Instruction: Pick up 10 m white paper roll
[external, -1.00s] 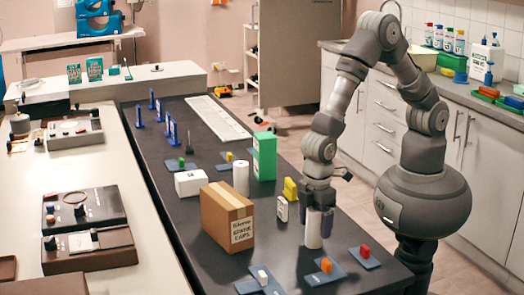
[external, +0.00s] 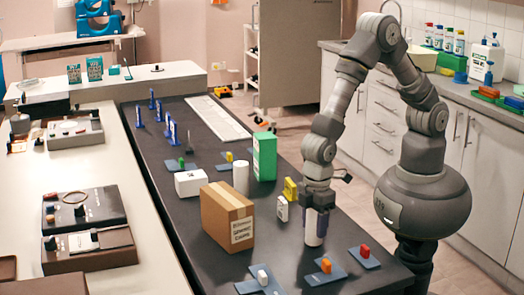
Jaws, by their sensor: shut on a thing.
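A white paper roll (external: 312,238) stands upright near the front right of the dark table. My gripper (external: 318,222) points down over it from above, and its dark fingers are shut on the roll's upper part. The fingers hide part of the roll. I cannot tell whether its base touches the table. A second white roll (external: 241,178) stands upright farther back, between the cardboard box and the green box.
Near the gripper are a small white block (external: 282,208), a yellow block (external: 290,189) and a cardboard box (external: 228,217). Blue plates with an orange piece (external: 326,265), a red piece (external: 365,251) and a white piece (external: 262,277) lie in front. A green box (external: 265,157) stands behind.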

